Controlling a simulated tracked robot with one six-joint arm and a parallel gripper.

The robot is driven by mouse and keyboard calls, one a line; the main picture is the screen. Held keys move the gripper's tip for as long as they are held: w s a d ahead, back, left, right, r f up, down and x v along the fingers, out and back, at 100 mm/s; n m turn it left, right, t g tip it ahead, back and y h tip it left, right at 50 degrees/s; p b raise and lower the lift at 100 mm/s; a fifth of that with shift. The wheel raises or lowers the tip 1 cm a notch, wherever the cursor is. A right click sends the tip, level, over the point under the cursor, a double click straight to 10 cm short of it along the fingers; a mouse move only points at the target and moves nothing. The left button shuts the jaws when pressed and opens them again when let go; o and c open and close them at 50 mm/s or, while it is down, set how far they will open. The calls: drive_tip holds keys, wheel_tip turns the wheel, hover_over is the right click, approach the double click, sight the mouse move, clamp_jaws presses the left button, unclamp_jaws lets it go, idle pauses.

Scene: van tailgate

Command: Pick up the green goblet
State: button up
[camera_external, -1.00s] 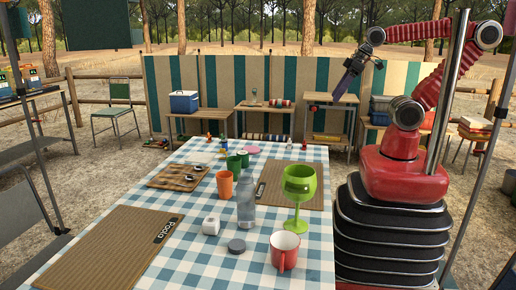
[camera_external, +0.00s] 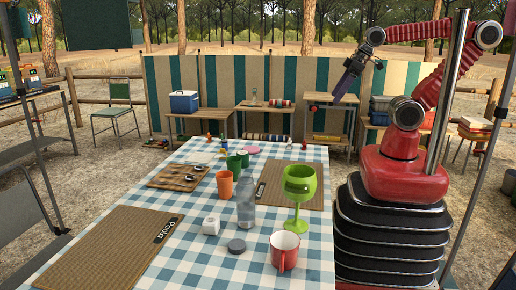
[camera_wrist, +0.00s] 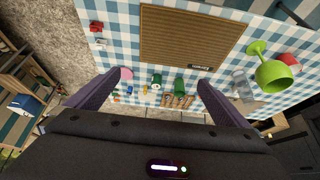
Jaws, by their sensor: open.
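The green goblet (camera_external: 299,184) stands upright on the checked tablecloth, near the table's right edge and close to my base. It also shows at the right of the wrist view (camera_wrist: 272,73), outside the span of my fingers. My gripper (camera_external: 341,97) is raised high beyond the far right part of the table, well away from the goblet. In the wrist view the two fingers (camera_wrist: 150,88) are spread wide with nothing held between them.
A clear bottle (camera_external: 246,201), a red mug (camera_external: 284,250) and an orange cup (camera_external: 225,185) stand near the goblet. A brown placemat (camera_external: 277,190) lies beside it. A grey lid (camera_external: 236,246) and white cube (camera_external: 211,225) lie in front. Green cups (camera_external: 234,166) stand farther back.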

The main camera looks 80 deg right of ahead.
drive_tip(key=shift+w, duration=0.1)
drive_tip(key=w+f+n+t, duration=0.3)
drive_tip(key=w+f, duration=0.1)
drive_tip(key=w, duration=1)
drive_tip(key=w+a+f+n+t+y, duration=0.2)
drive_tip(key=w+a+f+n+y, duration=0.3)
drive_tip(key=w+a+f+n, duration=0.45)
drive_tip(key=s+a+f+g+y, duration=0.2)
drive_tip(key=s+a+f+y, duration=0.1)
drive_tip(key=s+a+y, duration=0.3)
drive_tip(key=s+a+f+n+g+y, duration=0.1)
drive_tip(key=s+a+f+g+y, duration=0.2)
drive_tip(key=s+a+y, duration=0.3)
drive_tip(key=s+a+f, duration=0.1)
drive_tip(key=s+a, duration=0.2)
drive_tip(key=a, duration=0.3)
drive_tip(key=shift+s+a, duration=0.2)
drive_tip(key=shift+s, duration=0.2)
drive_tip(key=shift+f+n, duration=0.1)
drive_tip(key=shift+n, duration=0.15)
